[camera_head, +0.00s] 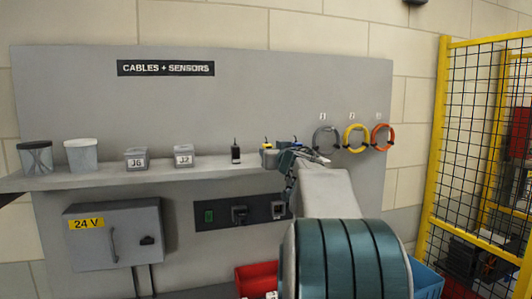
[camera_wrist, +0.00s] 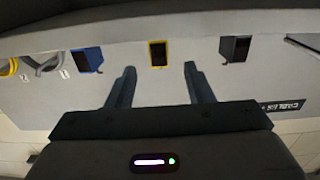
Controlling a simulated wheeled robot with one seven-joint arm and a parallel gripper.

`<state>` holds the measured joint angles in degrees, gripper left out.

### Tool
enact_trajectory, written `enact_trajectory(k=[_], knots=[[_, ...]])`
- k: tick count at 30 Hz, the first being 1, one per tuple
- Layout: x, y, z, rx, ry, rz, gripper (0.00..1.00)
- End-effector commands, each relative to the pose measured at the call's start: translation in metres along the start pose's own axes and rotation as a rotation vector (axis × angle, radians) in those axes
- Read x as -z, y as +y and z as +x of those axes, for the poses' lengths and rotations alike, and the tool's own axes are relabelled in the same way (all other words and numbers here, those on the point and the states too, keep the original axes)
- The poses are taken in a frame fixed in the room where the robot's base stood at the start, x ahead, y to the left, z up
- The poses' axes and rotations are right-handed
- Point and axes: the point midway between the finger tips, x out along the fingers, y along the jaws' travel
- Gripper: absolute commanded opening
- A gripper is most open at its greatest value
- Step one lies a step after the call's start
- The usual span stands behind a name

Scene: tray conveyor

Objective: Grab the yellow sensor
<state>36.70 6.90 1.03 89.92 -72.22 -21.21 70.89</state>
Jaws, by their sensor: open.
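The yellow sensor (camera_wrist: 158,54), a small block with a yellow rim and dark face, shows in the wrist view just beyond and between my fingertips. In the head view the yellow sensor (camera_head: 267,148) stands on the wall shelf, partly covered by my gripper. My gripper (camera_wrist: 160,68) is open and empty, its two dark fingers apart with a gap to the sensor. A blue-rimmed sensor (camera_wrist: 87,60) is to the left in the wrist view. A dark sensor (camera_wrist: 235,48) is to the right and shows as a black block (camera_head: 235,153) in the head view.
The shelf (camera_head: 210,171) also holds two tubs (camera_head: 81,156), a J6 box (camera_head: 136,159) and a J2 box (camera_head: 184,157). Grey, yellow (camera_head: 356,138) and orange cable coils hang at right. A 24 V cabinet (camera_head: 115,233) and socket panel are below. A yellow-framed fence (camera_head: 437,150) stands far right.

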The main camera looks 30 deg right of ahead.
Motion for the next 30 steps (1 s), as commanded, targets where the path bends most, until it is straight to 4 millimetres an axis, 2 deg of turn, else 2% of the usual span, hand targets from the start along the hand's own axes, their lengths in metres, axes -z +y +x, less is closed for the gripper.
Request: enact_trajectory(k=[3,11,21,30], knots=[[0.0,0.0,0.014,0.001,0.0,0.0,0.47],[0.0,0.0,0.029,0.0,-0.001,0.0,0.47],[0.001,0.001,0.069,0.001,0.0,0.001,0.47],[0.0,0.001,0.073,0.0,0.0,0.0,0.47]])
